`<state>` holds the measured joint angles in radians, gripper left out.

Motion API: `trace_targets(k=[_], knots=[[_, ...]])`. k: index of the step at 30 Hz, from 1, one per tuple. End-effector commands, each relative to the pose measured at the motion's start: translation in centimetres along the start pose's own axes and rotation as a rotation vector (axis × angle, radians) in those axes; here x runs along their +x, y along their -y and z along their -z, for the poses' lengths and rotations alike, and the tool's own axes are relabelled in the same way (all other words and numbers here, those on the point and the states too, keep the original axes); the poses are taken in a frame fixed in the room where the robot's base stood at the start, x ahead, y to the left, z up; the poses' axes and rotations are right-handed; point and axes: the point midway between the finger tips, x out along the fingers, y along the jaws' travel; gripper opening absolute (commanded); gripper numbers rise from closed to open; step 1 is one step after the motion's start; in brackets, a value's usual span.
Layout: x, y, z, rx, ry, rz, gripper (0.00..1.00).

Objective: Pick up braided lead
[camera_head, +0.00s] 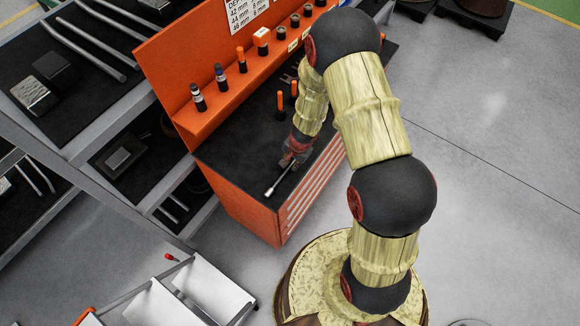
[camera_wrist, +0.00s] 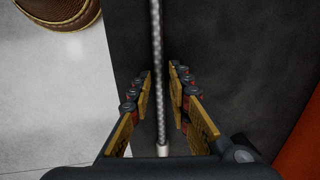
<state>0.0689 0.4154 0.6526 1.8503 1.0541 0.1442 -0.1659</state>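The braided lead (camera_wrist: 158,60) is a thin grey woven cable running top to bottom through the middle of the wrist view, with a smooth silver end (camera_wrist: 162,150) near the bottom. In the head view a short silver length of the lead (camera_head: 272,189) shows on the dark top of the orange cabinet, just in front of my gripper (camera_head: 289,160). In the wrist view the fingers of my gripper (camera_wrist: 161,75) stand on both sides of the lead, with narrow gaps visible. They look open around it, not closed on it. My gripper hides the rest of the lead in the head view.
The orange drawer cabinet (camera_head: 243,205) has a raised back panel with several small tools and parts on its ledge. Orange-handled tools (camera_head: 280,104) stand behind my gripper. Grey shelving (camera_head: 95,130) is at left.

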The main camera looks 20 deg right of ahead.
Motion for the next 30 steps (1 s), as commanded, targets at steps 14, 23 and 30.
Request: trace_targets(k=[14,23,30], knots=[[0.32,-0.01,-0.02,-0.001,0.000,0.000,0.08],[0.31,0.00,-0.02,-0.001,0.000,0.000,0.00],[0.29,0.03,0.00,-0.001,0.000,0.000,0.00]])
